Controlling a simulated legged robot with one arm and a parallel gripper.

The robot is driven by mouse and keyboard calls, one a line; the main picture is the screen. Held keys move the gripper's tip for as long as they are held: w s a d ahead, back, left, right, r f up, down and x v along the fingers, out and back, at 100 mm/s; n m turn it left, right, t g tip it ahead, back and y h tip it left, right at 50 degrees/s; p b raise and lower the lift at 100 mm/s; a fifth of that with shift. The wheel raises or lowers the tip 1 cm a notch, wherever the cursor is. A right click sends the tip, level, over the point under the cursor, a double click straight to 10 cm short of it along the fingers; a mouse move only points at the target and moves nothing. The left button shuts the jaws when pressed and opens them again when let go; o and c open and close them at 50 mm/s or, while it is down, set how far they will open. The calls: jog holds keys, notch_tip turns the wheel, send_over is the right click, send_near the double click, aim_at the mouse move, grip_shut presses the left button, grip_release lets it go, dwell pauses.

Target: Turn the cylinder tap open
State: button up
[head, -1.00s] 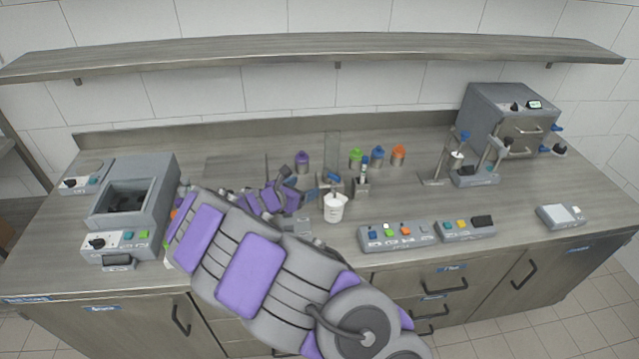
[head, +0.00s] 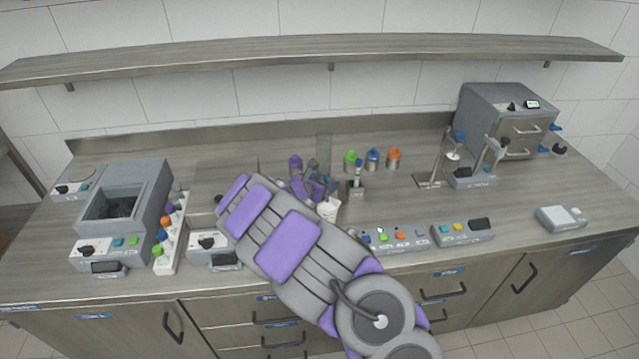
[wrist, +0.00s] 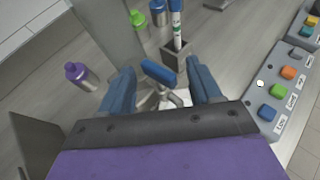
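The tap shows in the wrist view as a blue bar handle (wrist: 160,73) on a metal stem. My gripper (wrist: 160,68) has its two blue fingers apart, one on each side of the handle, with visible gaps to it. In the head view my gripper (head: 322,184) is above and just behind the white cup (head: 328,210), and my arm hides the tap. A clear upright panel or cylinder (head: 323,148) stands behind the gripper. Part of the cup's pale rim shows below the handle in the wrist view.
Purple (head: 295,163), green (head: 350,158), blue (head: 372,159) and orange (head: 393,158) bottles stand at the back. A marker holder (head: 356,188) is close on the right. Button panels (head: 400,238) line the front edge.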

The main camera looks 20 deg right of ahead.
jog(key=shift+d, duration=0.55)
jog(key=shift+c, duration=1.4)
jog(key=shift+w+a+f, duration=0.1)
jog(key=shift+a, duration=0.5)
jog(key=c, duration=0.3)
jog(key=shift+a, duration=0.25)
jog(key=shift+c, duration=0.7)
jog(key=shift+a+r, duration=0.1)
jog(key=shift+r, duration=0.15)
jog(key=shift+c, duration=1.4)
jog(key=shift+r+p, duration=0.1)
jog(key=shift+p, duration=0.2)
